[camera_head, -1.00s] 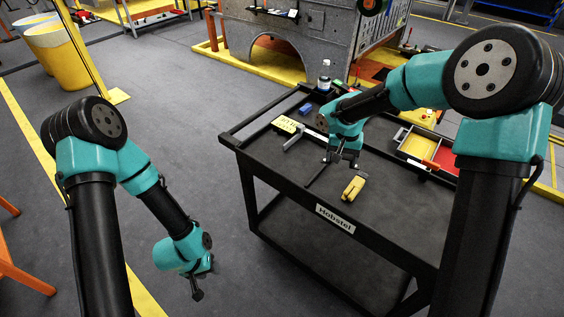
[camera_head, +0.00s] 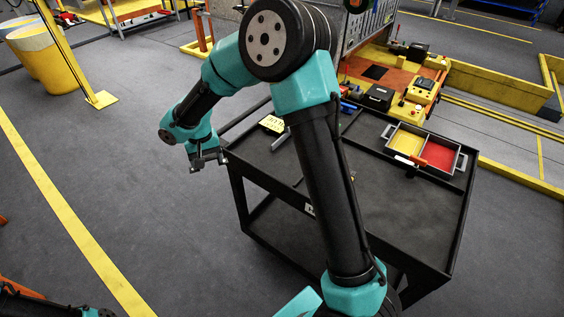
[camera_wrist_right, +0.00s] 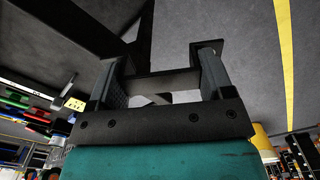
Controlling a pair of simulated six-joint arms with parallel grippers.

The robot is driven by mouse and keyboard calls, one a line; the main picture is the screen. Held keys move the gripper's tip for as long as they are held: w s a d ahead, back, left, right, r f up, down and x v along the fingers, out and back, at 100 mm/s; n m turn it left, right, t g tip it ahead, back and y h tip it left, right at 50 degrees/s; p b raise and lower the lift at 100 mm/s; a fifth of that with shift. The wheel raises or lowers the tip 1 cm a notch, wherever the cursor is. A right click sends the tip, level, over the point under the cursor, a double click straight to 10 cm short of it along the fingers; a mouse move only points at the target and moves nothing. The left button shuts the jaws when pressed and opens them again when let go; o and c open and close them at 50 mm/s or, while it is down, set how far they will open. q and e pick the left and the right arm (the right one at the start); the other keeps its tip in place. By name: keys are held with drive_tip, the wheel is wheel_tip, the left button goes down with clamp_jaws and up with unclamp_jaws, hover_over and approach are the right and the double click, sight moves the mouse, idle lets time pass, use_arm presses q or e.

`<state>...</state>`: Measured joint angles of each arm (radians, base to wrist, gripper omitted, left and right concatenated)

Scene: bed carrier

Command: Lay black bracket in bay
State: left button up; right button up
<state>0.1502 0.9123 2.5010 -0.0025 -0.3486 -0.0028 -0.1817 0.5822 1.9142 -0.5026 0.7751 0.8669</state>
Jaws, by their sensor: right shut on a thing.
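My right gripper (camera_head: 208,161) hangs just off the left edge of the cart, at about the height of its top. It also shows in the right wrist view (camera_wrist_right: 162,65), its two fingers shut on a dark bar between them. The bar looks like the black bracket (camera_wrist_right: 160,84), but its full shape cannot be made out. A tray on the cart has a yellow bay (camera_head: 406,143) and a red bay (camera_head: 438,154), at the far right. An orange-red piece lies at the yellow bay's near edge.
The black cart (camera_head: 400,205) has a raised rim. A yellow labelled box (camera_head: 272,124) and a grey bracket (camera_head: 281,140) lie near its left side. My right arm crosses the cart and hides much of its middle. Open floor lies left of the cart.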

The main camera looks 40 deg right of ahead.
drive_tip(key=shift+w+a, duration=0.2)
drive_tip(key=shift+a, duration=0.3)
drive_tip(key=s+d+f+n, duration=0.1)
drive_tip(key=s+d+f, duration=0.1)
drive_tip(key=s+d, duration=0.3)
drive_tip(key=s+d+f+n, duration=0.2)
drive_tip(key=s+d, duration=0.3)
drive_tip(key=d, duration=0.3)
drive_tip(key=s+d+f+n, duration=0.1)
drive_tip(key=s+d+f, duration=0.1)
drive_tip(key=s+d, duration=0.3)
drive_tip(key=shift+s+d+f+n, duration=0.15)
drive_tip(key=shift+d+n, duration=0.05)
drive_tip(key=shift+d, duration=0.5)
drive_tip(key=shift+s+d+f+n, duration=0.1)
drive_tip(key=shift+d+n, duration=0.1)
drive_tip(key=shift+d, duration=0.45)
drive_tip(key=shift+n, duration=0.8)
drive_tip(key=s, duration=0.2)
drive_tip(key=s+d, duration=0.1)
drive_tip(key=s+d+f, duration=0.1)
drive_tip(key=s, duration=0.1)
drive_tip(key=shift+s+d+f, duration=0.1)
drive_tip(key=shift+s+d, duration=0.1)
drive_tip(key=shift+s, duration=0.1)
